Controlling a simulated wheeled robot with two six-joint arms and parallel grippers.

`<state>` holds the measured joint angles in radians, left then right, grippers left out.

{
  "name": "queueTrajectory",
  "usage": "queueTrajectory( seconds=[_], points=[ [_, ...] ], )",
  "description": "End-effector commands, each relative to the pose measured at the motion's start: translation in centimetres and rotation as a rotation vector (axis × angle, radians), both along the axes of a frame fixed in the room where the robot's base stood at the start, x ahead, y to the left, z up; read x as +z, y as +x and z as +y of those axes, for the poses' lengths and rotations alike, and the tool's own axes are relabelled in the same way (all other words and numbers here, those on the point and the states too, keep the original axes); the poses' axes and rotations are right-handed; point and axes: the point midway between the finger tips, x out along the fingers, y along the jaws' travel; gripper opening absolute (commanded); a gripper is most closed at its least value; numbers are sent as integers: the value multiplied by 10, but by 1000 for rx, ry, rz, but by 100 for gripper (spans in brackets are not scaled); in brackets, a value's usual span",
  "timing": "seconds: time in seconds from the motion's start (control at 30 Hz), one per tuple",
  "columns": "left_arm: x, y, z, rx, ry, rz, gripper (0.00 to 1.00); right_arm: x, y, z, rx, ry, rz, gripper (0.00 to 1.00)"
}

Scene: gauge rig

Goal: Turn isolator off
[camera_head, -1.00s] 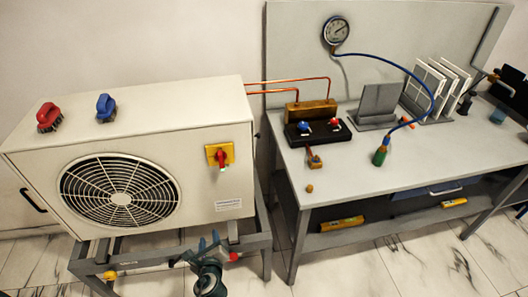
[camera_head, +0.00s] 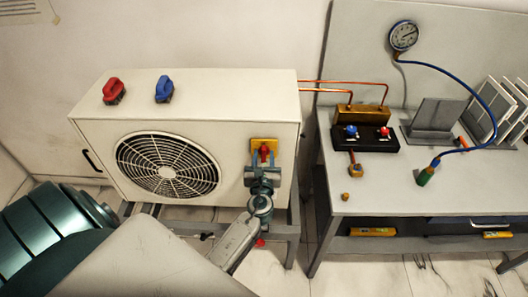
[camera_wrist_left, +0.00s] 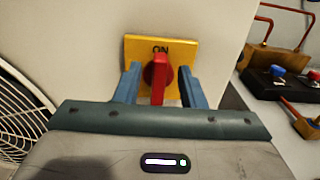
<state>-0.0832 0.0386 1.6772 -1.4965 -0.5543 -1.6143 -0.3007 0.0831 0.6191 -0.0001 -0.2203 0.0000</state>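The isolator is a red handle (camera_wrist_left: 158,80) on a yellow plate (camera_wrist_left: 132,50) marked ON, fixed to the front of the white fan unit (camera_head: 95,120). The handle stands upright in the left wrist view. In the head view the red handle (camera_head: 264,147) shows just above my left gripper (camera_head: 262,160), which hides its lower part. In the left wrist view the two blue fingers of my left gripper (camera_wrist_left: 159,88) are open, one on each side of the handle, with gaps between them and it. My right gripper is out of view.
To the right stands a grey workbench (camera_head: 400,190) with a brass manifold (camera_head: 363,115), a gauge (camera_head: 403,36) and a blue hose (camera_head: 450,80). Copper pipes run from the unit to the manifold.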

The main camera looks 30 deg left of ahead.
Motion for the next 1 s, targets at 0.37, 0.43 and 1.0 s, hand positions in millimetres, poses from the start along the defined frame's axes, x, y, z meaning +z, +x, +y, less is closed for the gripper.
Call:
queueTrajectory(
  seconds=[0.37, 0.43, 1.0],
  points=[
    [-1, 10, 6, 0, -1, 0, 36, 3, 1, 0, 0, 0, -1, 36],
    [-1, 10, 6, 0, -1, 0, 34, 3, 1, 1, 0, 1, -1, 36],
    [-2, 9, 7, 0, -40, -25, 0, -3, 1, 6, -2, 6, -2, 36]
  ],
)
